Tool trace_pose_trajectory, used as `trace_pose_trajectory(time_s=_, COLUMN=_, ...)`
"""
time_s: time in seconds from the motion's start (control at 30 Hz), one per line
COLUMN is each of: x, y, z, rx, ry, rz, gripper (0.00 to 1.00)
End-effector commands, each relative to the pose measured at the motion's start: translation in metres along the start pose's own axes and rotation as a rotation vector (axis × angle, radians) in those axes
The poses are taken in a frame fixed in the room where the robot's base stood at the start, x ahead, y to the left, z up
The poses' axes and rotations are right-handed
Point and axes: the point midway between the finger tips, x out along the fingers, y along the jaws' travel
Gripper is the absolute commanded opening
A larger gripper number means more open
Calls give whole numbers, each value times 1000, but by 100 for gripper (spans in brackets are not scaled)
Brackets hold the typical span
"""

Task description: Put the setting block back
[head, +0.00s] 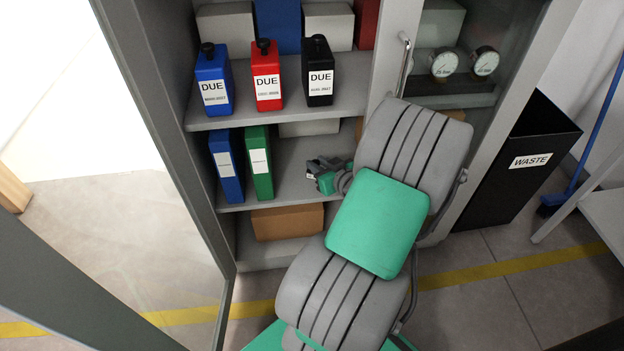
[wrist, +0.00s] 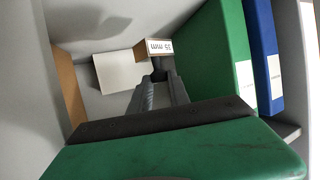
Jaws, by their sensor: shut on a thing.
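The setting block (wrist: 155,48) is a small tan block with a white label reading 35 mm, upside down in the wrist view. My gripper (wrist: 160,77) is shut on it at the fingertips. In the head view my gripper (head: 315,170) is inside the open cabinet, over the middle shelf (head: 290,188), right of the green binder (head: 258,162). I cannot make out the block in the head view. I cannot tell whether it touches the shelf. A white box (wrist: 118,72) lies beyond the fingers, to their left in the wrist view.
A blue binder (head: 227,166) stands beside the green one. Blue (head: 213,80), red (head: 266,75) and black (head: 318,70) units marked DUE stand on the shelf above. A brown box (head: 288,221) is below. Two gauges (head: 444,64) sit behind the right door, with a waste bin (head: 520,150) beyond.

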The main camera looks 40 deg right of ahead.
Motion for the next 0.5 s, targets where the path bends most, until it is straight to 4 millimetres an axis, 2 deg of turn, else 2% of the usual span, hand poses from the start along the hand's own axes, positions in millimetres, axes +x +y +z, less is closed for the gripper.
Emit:
trace_pose_trajectory(time_s=0.03, x=14, y=-2, z=11, rx=0, ry=1, rz=-5, gripper=0)
trace_pose_trajectory(time_s=0.1, x=26, y=-1, z=16, rx=-1, ry=2, rz=-3, gripper=0)
trace_pose_trajectory(time_s=0.27, x=40, y=0, z=22, rx=-1, ry=3, rz=-1, gripper=0)
trace_pose_trajectory(time_s=0.43, x=57, y=0, z=51, rx=2, ry=1, rz=0, gripper=0)
trace_pose_trajectory(time_s=0.5, x=59, y=0, z=54, rx=0, ry=3, rz=1, gripper=0)
